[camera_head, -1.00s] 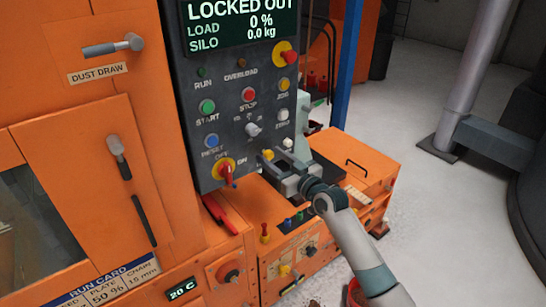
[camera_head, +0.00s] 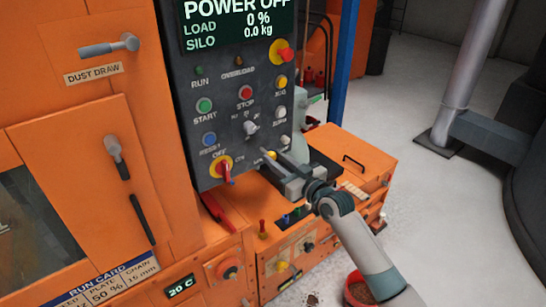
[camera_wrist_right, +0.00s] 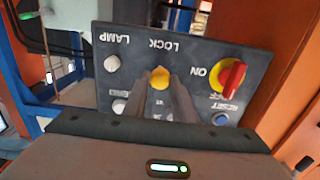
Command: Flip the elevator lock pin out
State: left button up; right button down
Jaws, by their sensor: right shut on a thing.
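The yellow lock pin (camera_head: 271,154) is at the lower right of the dark control panel (camera_head: 234,120), right of the red-and-yellow rotary switch (camera_head: 223,169). In the right wrist view, the yellow pin (camera_wrist_right: 160,76) sits beside the upside-down LOCK label, between the tips of my fingers. My right gripper (camera_head: 273,158) reaches in from the lower right and is shut on the pin; the fingers (camera_wrist_right: 173,85) hide part of it. The panel's display (camera_head: 240,24) reads POWER OFF, LOAD 0 %, SILO 0.0 kg. My left gripper is not in view.
Several buttons, including the red STOP button (camera_head: 245,93), sit above the gripper. A white LAMP knob (camera_wrist_right: 112,63) is close beside the pin. The orange box (camera_head: 355,160) lies below and right. A blue post (camera_head: 344,60) rises behind; open floor is at right.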

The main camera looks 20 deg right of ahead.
jog(key=shift+f, duration=0.1)
jog(key=c, duration=1.7)
grip_release()
jog(key=shift+s, duration=0.1)
jog(key=shift+o, duration=1.1)
jog(key=shift+s+d, duration=0.1)
jog(key=shift+s+d, duration=0.15)
jog(key=shift+s, duration=0.3)
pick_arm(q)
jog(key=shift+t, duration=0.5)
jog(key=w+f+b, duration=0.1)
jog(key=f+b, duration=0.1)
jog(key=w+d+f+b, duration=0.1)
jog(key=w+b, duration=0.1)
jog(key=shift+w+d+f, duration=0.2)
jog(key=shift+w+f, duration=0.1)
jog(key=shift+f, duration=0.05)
pick_arm(e)
jog(key=v, duration=1.6)
jog(key=shift+s, duration=0.25)
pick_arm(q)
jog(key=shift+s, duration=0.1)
